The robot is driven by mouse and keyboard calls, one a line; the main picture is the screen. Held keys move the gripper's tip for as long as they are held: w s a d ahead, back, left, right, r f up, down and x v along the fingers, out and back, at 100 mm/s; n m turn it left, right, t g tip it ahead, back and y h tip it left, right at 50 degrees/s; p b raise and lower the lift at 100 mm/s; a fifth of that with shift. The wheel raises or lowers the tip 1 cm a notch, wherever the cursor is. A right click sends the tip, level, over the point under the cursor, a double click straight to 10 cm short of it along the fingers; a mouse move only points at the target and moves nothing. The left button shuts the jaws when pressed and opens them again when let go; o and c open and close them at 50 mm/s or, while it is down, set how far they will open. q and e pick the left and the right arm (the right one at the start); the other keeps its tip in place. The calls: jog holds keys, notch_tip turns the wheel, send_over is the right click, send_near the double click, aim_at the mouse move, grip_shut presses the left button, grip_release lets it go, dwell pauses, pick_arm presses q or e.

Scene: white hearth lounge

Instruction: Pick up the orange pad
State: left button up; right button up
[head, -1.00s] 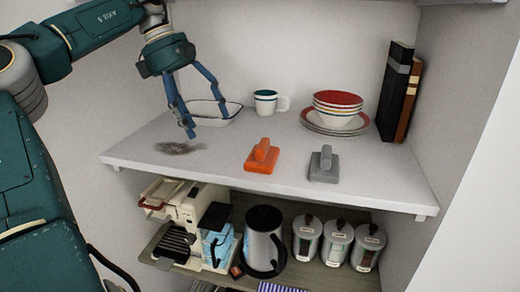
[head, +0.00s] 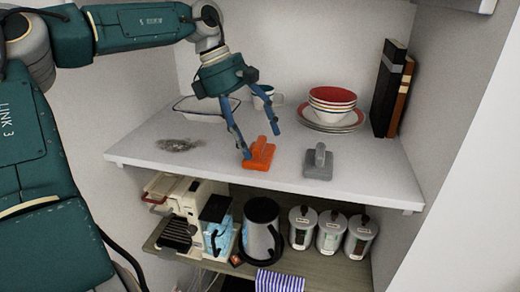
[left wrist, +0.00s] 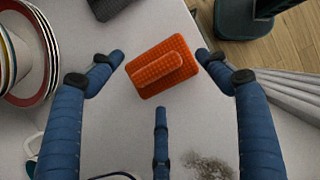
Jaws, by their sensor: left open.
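The orange pad (head: 259,155), a flat block with a raised handle along its top, lies on the white shelf (head: 215,165). My left gripper (head: 260,145) is open above it, with its fingers pointing down around the handle in the head view. In the left wrist view the orange pad (left wrist: 162,67) lies just beyond and between the spread blue fingers, with nothing held. I cannot tell whether a finger touches the pad. My right gripper is not in view.
A grey pad (head: 318,162) lies to the right. Stacked bowls and plates (head: 332,108), a mug (head: 266,98), a white dish (head: 200,110) and upright books (head: 390,90) stand behind. A dark smudge (head: 178,145) marks the shelf's left. Canisters (head: 330,232) and a kettle (head: 261,230) stand below.

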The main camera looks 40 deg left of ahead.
pick_arm(q)
jog(key=shift+w+d+f, duration=0.1)
jog(key=shift+f, duration=0.6)
jog(key=shift+r, duration=0.1)
jog(key=c, duration=1.4)
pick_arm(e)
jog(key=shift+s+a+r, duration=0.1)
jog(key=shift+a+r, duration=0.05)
